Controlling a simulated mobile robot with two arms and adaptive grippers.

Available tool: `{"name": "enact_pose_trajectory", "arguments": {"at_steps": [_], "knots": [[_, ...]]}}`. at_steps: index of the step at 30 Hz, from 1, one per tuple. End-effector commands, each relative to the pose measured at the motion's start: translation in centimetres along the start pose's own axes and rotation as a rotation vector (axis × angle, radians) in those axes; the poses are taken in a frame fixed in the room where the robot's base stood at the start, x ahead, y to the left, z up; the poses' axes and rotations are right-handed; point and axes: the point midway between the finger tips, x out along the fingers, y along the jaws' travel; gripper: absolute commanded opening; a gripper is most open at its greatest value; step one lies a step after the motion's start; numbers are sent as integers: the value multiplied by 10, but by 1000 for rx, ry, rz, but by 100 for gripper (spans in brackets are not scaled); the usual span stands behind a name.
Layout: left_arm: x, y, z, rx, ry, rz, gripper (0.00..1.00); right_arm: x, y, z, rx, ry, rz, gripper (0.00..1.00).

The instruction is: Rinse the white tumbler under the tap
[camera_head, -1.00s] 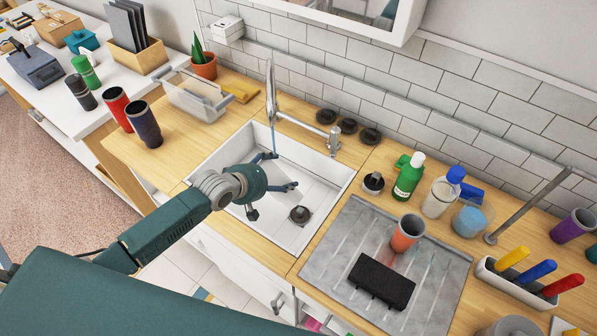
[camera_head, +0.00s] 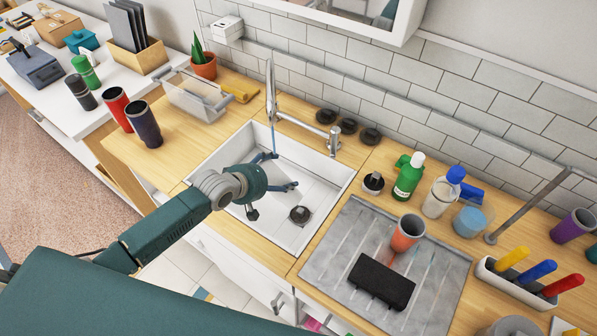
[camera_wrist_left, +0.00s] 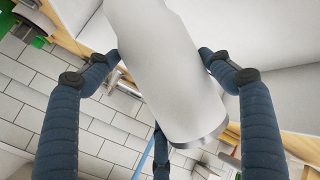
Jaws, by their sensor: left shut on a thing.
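My left gripper (camera_head: 279,172) is over the sink and shut on the white tumbler (camera_wrist_left: 170,70). In the left wrist view the tumbler lies slanted between the two fingers of the gripper (camera_wrist_left: 168,62), with a grey metallic band at its lower end. In the head view the tumbler is pale against the white basin and hard to make out. The tap (camera_head: 270,88) stands behind the sink (camera_head: 325,192). A thin blue stream (camera_head: 274,139) runs down from it, close to the gripper. Whether the water meets the tumbler is not clear. My right gripper is not in view.
A dark drain piece (camera_head: 300,214) sits in the basin. Right of the sink, a drainboard (camera_head: 335,252) holds an orange tumbler (camera_head: 406,235) and a black block (camera_head: 381,281). A green bottle (camera_head: 408,178) stands behind. A dark tumbler (camera_head: 144,125) stands left.

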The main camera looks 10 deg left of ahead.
Motion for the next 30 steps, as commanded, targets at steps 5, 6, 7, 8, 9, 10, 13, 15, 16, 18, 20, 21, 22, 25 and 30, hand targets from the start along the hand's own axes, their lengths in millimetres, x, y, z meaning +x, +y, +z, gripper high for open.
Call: {"name": "enact_pose_trajectory", "arguments": {"at_steps": [5,6,7,8,9,10,13,15,16,18,20,21,22,25,30], "knots": [[-1,2,-1,0,1,3,44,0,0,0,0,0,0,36],[-2,1,-1,0,1,3,44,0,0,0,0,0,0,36],[-3,1,-1,0,1,3,44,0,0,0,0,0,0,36],[-5,1,-1,0,1,2,44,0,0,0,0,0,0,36],[-8,2,-1,0,1,2,44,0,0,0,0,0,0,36],[-10,2,-1,0,1,3,44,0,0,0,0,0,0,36],[-19,2,-1,0,1,3,44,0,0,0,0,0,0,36],[-24,3,-1,0,1,3,44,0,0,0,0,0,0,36],[-27,2,-1,0,1,2,44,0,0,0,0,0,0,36],[-32,4,-1,0,2,3,44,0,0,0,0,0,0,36],[-37,4,-1,0,1,3,44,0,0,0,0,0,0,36],[-40,4,-1,0,0,2,44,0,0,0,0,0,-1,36],[-43,4,-1,0,1,2,44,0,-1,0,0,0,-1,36],[-51,4,-2,1,2,2,44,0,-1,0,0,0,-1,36],[-64,6,-1,0,1,2,44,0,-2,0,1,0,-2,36]]}}
